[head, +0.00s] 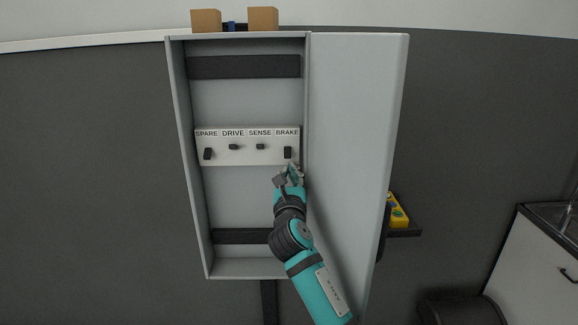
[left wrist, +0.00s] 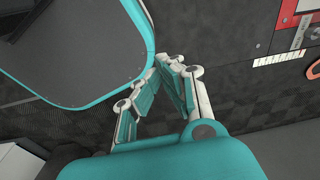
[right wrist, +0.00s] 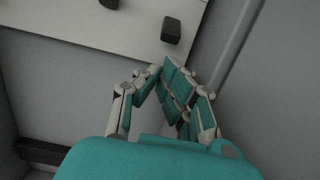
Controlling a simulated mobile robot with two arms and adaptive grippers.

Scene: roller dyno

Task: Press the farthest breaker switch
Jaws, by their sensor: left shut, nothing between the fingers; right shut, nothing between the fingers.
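An open grey cabinet (head: 240,100) holds a white panel (head: 247,156) with a row of dark breaker switches. They are labelled SPARE, DRIVE, SENSE and BRAKE. The SPARE switch (head: 208,153) and the BRAKE switch (head: 287,152) sit lower; the DRIVE switch (head: 234,147) and the SENSE switch (head: 260,146) look shorter. My right gripper (head: 287,174) is shut and empty, just below the BRAKE switch. In the right wrist view its fingertips (right wrist: 163,68) are below a dark switch (right wrist: 171,30); contact is not evident. My left gripper (left wrist: 168,65) is shut and empty, away from the cabinet.
The cabinet door (head: 355,150) stands open on the right, close to my right arm. Two cardboard boxes (head: 263,19) sit on top. A yellow device (head: 398,212) rests on a shelf behind the door. A white counter (head: 535,270) is at the right.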

